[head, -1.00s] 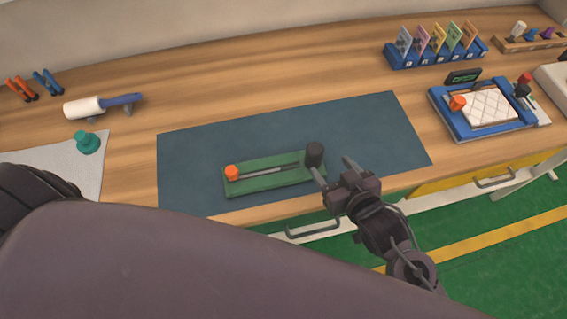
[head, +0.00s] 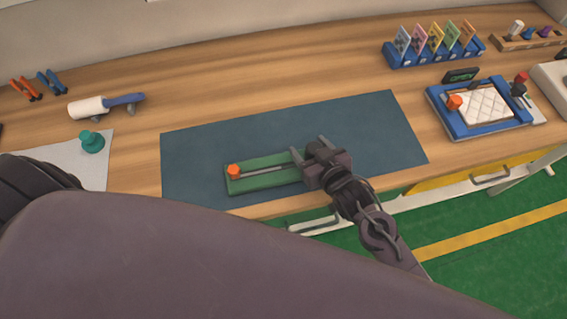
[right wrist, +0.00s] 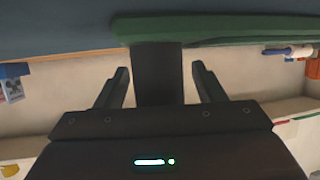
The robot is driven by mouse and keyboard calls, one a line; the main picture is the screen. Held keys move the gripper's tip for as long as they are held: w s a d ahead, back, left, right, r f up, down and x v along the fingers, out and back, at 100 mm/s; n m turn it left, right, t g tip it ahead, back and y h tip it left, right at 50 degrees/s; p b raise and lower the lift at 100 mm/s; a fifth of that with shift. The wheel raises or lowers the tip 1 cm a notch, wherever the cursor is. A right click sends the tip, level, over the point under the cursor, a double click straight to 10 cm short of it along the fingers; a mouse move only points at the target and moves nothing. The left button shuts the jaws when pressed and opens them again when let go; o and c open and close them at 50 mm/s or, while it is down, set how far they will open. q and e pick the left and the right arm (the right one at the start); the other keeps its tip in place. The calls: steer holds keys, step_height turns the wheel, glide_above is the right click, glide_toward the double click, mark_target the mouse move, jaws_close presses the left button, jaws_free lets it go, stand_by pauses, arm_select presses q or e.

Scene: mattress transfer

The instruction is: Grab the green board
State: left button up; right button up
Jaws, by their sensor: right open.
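The green board (head: 262,182) lies on the dark blue mat (head: 200,140), with an orange knob (head: 234,171) at its left end and a metal rod along it. My right gripper (head: 310,148) is over the board's right end. Its fingers are open, one on each side of the board's black knob (right wrist: 157,85), as the right wrist view shows. Gaps remain between knob and fingers there. The gripper hides this knob in the head view. The green board also shows in the right wrist view (right wrist: 230,28). My left gripper is not in view.
A blue tray (head: 452,124) with a white quilted pad stands at the right, below a blue card rack (head: 432,52). A white roller (head: 88,107) and a teal knob (head: 92,142) lie at the left. The mat's upper part is clear.

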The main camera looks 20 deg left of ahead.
steer(key=c, duration=1.1)
steer(key=shift+r, duration=0.1)
jaws_close()
